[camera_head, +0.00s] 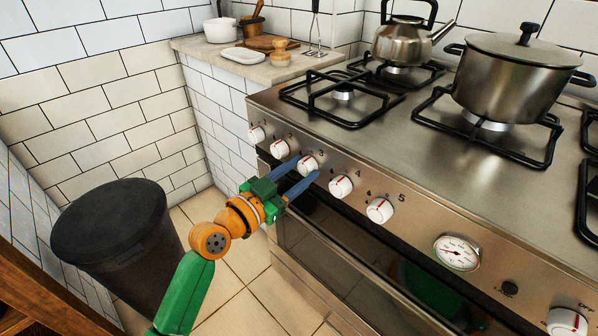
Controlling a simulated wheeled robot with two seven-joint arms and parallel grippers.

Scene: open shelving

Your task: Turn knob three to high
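Knob three (308,164) is a white round knob with a red mark on the stove's sloped front panel, below the printed 3. My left gripper (307,169) reaches it from the lower left. Its two blue fingers are spread apart, with their tips at either side of the knob. I cannot tell whether they touch it. The fingers partly hide the knob, so its exact angle is unclear. Knob two (279,149) and knob four (340,186) sit close on either side, clear of the fingers. My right gripper is not in view.
Knob one (256,134) and knob five (379,210) are on the same panel, with a dial gauge (457,251) farther right. A kettle (402,42) and a lidded pot (512,80) stand on the burners. A black bin (115,235) stands at left.

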